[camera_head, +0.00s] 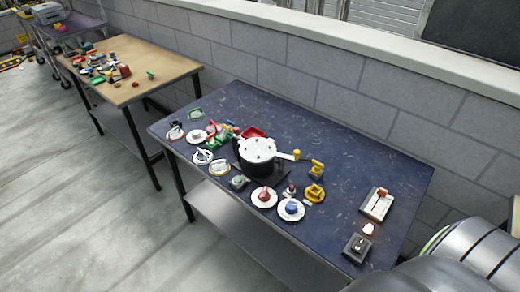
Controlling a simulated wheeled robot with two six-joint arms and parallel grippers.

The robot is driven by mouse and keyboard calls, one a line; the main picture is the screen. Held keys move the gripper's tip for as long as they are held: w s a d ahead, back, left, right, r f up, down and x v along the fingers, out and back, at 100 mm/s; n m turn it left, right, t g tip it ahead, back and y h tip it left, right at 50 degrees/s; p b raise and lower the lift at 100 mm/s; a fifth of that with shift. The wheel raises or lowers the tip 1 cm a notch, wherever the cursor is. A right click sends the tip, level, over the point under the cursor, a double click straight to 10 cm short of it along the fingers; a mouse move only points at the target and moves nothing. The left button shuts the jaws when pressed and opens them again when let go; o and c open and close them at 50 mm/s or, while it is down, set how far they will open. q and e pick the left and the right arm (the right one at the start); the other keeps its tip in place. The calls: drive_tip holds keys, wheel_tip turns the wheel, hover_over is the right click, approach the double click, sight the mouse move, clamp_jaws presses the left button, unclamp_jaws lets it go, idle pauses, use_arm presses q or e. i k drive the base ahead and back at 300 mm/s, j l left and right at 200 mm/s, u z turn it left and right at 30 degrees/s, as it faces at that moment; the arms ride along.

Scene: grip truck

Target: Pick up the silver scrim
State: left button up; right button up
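Several small ring-shaped items lie at the left end of the dark blue table. One is a pale or silvery-rimmed ring (203,157) near the front left edge; it may be the silver scrim, but it is too small to tell. A yellowish-rimmed ring (219,168) lies just right of it, and a reddish one (175,132) lies farther left. Neither gripper is visible. Part of my own grey arm or body fills the lower right corner and covers the table's near right end.
A white-lidded pot (258,150) stands mid-table, with white plates (264,197) in front. A switch box (376,204) and dark box (356,248) are at the right. The table's back right is clear. A wooden-topped table (140,58) stands behind left, with a grey block wall behind.

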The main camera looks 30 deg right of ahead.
sight(174, 134)
drive_tip(key=i+j+z, duration=0.1)
drive_tip(key=z, duration=0.4)
drive_tip(key=i+j+z, duration=0.25)
drive_tip(key=i+j, duration=0.15)
drive_tip(key=j, duration=0.2)
drive_tip(key=i+j+z, duration=0.3)
drive_tip(key=j, duration=0.35)
drive_tip(key=i+j+z, duration=0.15)
drive_tip(key=j, duration=0.25)
drive_tip(key=i, duration=0.1)
